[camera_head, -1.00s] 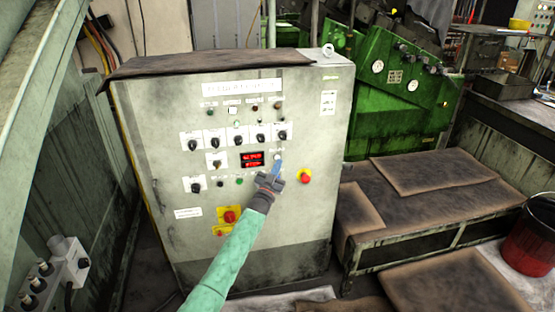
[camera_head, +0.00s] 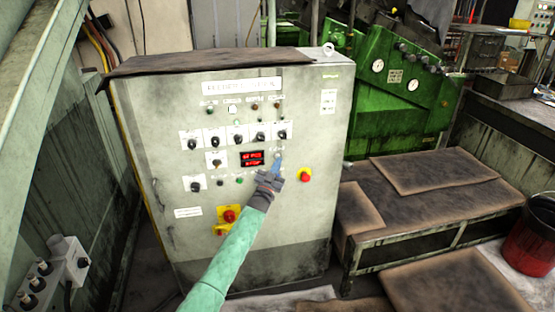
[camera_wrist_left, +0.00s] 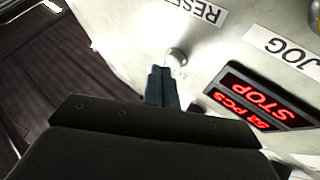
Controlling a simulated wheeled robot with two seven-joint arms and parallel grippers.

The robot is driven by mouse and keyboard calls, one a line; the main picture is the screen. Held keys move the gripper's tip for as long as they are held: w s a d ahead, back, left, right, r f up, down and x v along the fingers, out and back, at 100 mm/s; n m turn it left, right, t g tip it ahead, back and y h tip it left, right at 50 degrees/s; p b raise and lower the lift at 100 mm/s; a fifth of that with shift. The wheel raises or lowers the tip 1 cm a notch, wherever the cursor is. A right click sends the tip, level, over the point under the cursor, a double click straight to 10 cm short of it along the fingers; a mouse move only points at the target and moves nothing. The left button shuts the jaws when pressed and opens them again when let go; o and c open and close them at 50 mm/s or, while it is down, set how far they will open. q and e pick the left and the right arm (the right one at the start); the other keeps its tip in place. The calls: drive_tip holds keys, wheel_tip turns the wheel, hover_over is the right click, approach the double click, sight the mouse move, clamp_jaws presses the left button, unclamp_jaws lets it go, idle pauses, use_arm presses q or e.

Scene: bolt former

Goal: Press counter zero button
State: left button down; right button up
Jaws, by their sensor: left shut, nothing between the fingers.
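The grey-white control cabinet (camera_head: 290,225) stands in front of me with rows of switches and lamps. My left gripper (camera_head: 277,165) is shut and empty, its blue fingertips just below a small pale round button (camera_head: 278,156) right of the red display (camera_head: 252,158). In the left wrist view the shut fingertips (camera_wrist_left: 160,72) lie beside this silvery button (camera_wrist_left: 178,57). I cannot tell whether they touch it. A label (camera_wrist_left: 198,11) starting "RESE" is by the button. The display (camera_wrist_left: 262,95) there shows "PCS" after a number, and "STOP". My right gripper is not in view.
A yellow-red switch (camera_head: 230,216) is below left. Several black knobs (camera_head: 238,140) are above. A green machine (camera_head: 400,110) and a low bench (camera_head: 430,190) stand to the right.

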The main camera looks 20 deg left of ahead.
use_arm(q)
drive_tip(key=shift+w+a+b, duration=0.3)
drive_tip(key=shift+w+b, duration=0.1)
drive_tip(key=shift+w, duration=0.1)
idle(0.8)
drive_tip(key=shift+s, duration=0.1)
idle(0.3)
drive_tip(key=shift+s+d+p, duration=0.3)
drive_tip(key=shift+s+d, duration=0.15)
drive_tip(key=shift+s, duration=0.2)
drive_tip(key=s+d, duration=0.1)
drive_tip(key=s+p, duration=0.1)
drive_tip(key=s, duration=0.1)
drive_tip(key=s+d+p, duration=0.1)
drive_tip(key=shift+s+d, duration=0.15)
drive_tip(key=shift+d, duration=0.15)
idle(0.9)
